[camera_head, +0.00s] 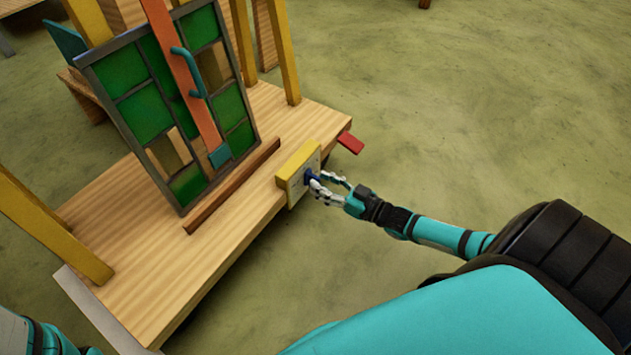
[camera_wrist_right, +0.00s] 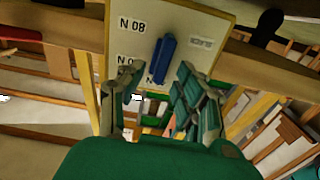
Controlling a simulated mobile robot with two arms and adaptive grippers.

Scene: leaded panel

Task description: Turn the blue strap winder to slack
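The blue strap winder (camera_head: 309,177) is a small bar on the pale front plate of a yellow box (camera_head: 292,163) at the wooden platform's edge. In the right wrist view the winder (camera_wrist_right: 163,57) is slightly tilted from upright, on a plate (camera_wrist_right: 205,22) with printed labels such as "N 08". My right gripper (camera_head: 318,180) is at the winder. In the wrist view its fingers (camera_wrist_right: 158,75) are apart, one either side of the winder's lower part, with gaps showing. Contact is not visible. My left gripper is out of view.
A leaded panel (camera_head: 146,107) with green panes stands on the platform (camera_head: 140,240), crossed by an orange bar (camera_head: 187,75) with a teal handle (camera_head: 189,72). A wooden rail (camera_head: 232,187) lies before it. A red tab (camera_head: 350,142) sticks out nearby. Floor to the right is clear.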

